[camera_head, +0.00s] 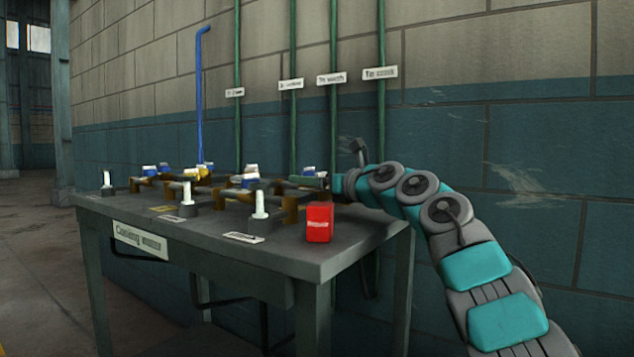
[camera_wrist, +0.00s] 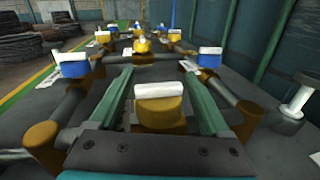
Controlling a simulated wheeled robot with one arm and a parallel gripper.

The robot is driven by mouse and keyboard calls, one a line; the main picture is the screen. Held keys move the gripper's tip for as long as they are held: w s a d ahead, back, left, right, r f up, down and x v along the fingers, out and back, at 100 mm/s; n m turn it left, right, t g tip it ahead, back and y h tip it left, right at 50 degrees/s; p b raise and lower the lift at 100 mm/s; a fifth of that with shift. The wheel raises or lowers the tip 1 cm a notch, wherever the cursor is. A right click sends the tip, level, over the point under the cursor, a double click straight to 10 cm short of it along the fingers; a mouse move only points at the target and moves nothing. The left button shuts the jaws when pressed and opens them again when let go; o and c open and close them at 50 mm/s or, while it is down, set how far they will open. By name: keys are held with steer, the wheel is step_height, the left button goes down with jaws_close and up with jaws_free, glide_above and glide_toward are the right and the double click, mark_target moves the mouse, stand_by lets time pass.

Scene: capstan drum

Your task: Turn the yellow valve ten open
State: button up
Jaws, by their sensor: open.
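A yellow valve (camera_wrist: 160,113) with a white bar handle (camera_wrist: 158,90) stands close in front of my wrist camera. My gripper (camera_wrist: 156,70) is open, with one teal finger on each side of this valve. The white handle lies crosswise between the fingers; I cannot tell whether either finger touches it. No number is readable on the valve. In the head view my gripper (camera_head: 325,182) reaches over the bench's back right part, and this valve cannot be made out there. Another yellow valve (camera_wrist: 142,46) stands farther along the pipes.
Brown pipes with blue valves (camera_wrist: 210,57) (camera_wrist: 73,65) flank my gripper. A red box (camera_head: 319,222) stands at the bench's (camera_head: 270,258) front right corner. White posts (camera_head: 260,203) stand along the front. Green pipes (camera_head: 334,120) run up the wall behind.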

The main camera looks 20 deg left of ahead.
steer(key=b+v, duration=0.3)
steer(key=v, duration=0.2)
steer(key=shift+s+d+f, duration=0.1)
steer(key=shift+d+f, duration=0.05)
steer(key=shift+d, duration=0.15)
steer(key=shift+s+d, duration=0.3)
steer(key=shift+d, duration=0.15)
steer(key=shift+s+d+b, duration=0.25)
steer(key=shift+d+b, duration=0.05)
steer(key=shift+d, duration=0.15)
